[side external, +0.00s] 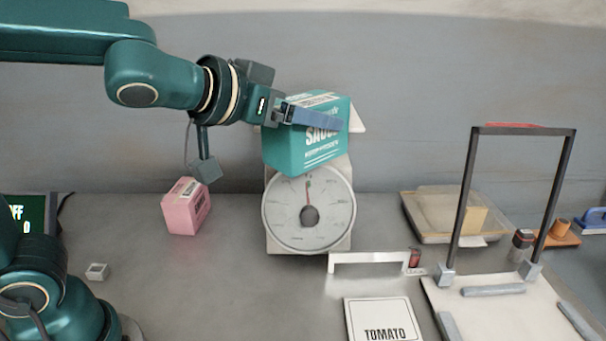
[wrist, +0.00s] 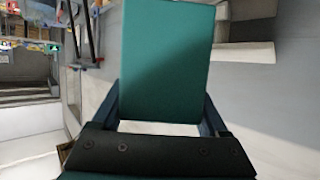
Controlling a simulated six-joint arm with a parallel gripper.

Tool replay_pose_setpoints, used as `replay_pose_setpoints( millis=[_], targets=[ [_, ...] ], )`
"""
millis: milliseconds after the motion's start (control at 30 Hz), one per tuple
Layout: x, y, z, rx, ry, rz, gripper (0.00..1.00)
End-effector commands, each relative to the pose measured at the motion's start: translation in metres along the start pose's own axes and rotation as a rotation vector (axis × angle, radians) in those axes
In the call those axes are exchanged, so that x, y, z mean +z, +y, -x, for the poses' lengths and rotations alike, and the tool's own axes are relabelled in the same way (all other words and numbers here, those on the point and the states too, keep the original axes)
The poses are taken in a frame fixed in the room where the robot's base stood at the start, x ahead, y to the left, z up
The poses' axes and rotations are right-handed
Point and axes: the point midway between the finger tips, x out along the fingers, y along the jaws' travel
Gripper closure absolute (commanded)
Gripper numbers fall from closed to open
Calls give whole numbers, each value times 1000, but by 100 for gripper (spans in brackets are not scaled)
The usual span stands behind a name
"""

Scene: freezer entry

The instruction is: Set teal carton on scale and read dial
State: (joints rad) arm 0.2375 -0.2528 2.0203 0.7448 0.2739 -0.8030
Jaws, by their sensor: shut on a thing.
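The teal carton (side external: 300,150) with white lettering is held tilted at the scale's top in the side view. It fills the middle of the wrist view (wrist: 167,60). My gripper (side external: 318,116) is shut on it, with a blue finger across its near face. The scale (side external: 274,238) has a white body and a round dial (side external: 325,225) facing the camera. The red needle points close to straight up; the small markings are too fine to read. The carton hides most of the scale's pan (side external: 357,118), and I cannot tell whether they touch.
A pink carton (side external: 186,207) stands left of the scale. A white bracket (side external: 370,257) and a TOMATO card (side external: 382,322) lie in front. A dark upright frame (side external: 463,190) on a white board and a clear container (side external: 425,218) are at right.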

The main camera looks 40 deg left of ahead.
Motion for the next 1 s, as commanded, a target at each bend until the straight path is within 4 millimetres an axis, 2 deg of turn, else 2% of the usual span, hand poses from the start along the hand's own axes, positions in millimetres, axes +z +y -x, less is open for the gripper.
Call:
replay_pose_setpoints(
  millis=[133, 367, 933, 1000],
  targets=[
    [6, -2, -1, -10, 4, 3, 100],
    [1, -2, -1, -32, 6, 16, 100],
    [-45, -4, 18, -35, 7, 19, 100],
    [-44, -17, 13, -79, -1, 33, 100]
  ],
)
